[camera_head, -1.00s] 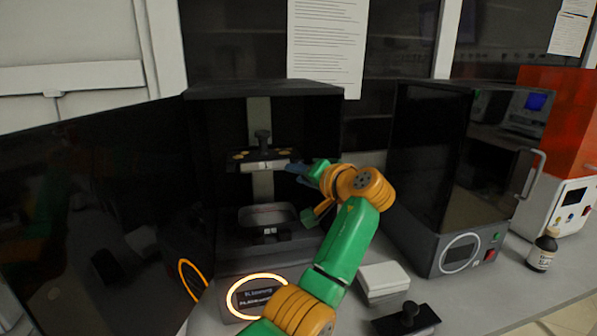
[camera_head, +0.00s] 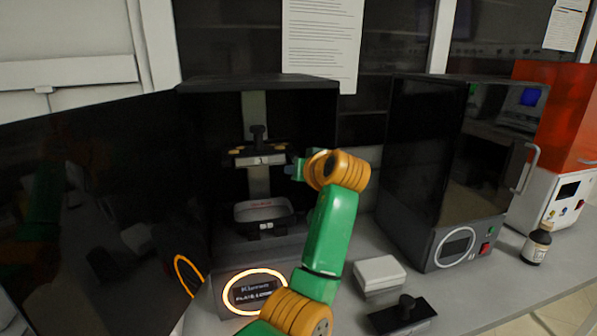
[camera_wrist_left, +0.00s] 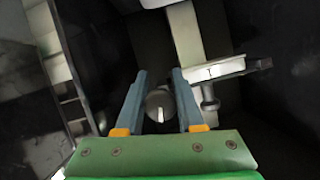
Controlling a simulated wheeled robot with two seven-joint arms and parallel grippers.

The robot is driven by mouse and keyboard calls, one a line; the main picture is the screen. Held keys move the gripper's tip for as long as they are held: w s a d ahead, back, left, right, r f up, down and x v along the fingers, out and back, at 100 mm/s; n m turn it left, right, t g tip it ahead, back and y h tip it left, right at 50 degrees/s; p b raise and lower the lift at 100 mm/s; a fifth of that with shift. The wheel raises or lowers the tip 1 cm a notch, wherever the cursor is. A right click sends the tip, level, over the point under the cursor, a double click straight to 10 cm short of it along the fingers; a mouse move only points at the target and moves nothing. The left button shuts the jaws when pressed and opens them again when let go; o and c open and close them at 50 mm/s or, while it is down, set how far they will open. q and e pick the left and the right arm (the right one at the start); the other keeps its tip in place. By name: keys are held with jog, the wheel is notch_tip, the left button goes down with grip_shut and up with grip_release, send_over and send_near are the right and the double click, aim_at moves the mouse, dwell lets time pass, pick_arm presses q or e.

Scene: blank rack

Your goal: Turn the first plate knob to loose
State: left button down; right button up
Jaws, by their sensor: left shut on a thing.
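The left printer (camera_head: 335,95) is a dark open-fronted box with a pale column inside. A dark plate carriage (camera_head: 255,157) with a number label hangs on the column, with a black upright knob (camera_head: 258,135) on top. My left gripper (camera_head: 297,170) reaches in just right of the carriage, mostly hidden by its orange wrist. In the left wrist view, its blue fingers (camera_wrist_left: 158,85) are shut on a round grey knob (camera_wrist_left: 158,104). The carriage (camera_wrist_left: 212,70) shows beside them to the right. The lit round display (camera_head: 254,294) has text too blurred to read surely. My right gripper is not in view.
The printer's dark door (camera_head: 90,210) stands open to the left. A pale tray (camera_head: 262,212) sits below the carriage. A white box (camera_head: 380,273) and a black knobbed plate (camera_head: 402,315) lie on the bench. A closed second printer (camera_head: 430,170) and a brown bottle (camera_head: 537,245) are at right.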

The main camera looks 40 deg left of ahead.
pick_arm(q)
jog(key=shift+r, duration=0.25)
jog(key=c, duration=0.9)
grip_release()
jog(key=o, duration=0.3)
jog(key=shift+o, duration=0.2)
jog(key=shift+w+f, duration=0.1)
jog(key=shift+f, duration=0.05)
jog(key=shift+d, duration=0.2)
jog(key=b+v, duration=0.2)
jog(key=v, duration=0.5)
jog(key=shift+a, duration=0.15)
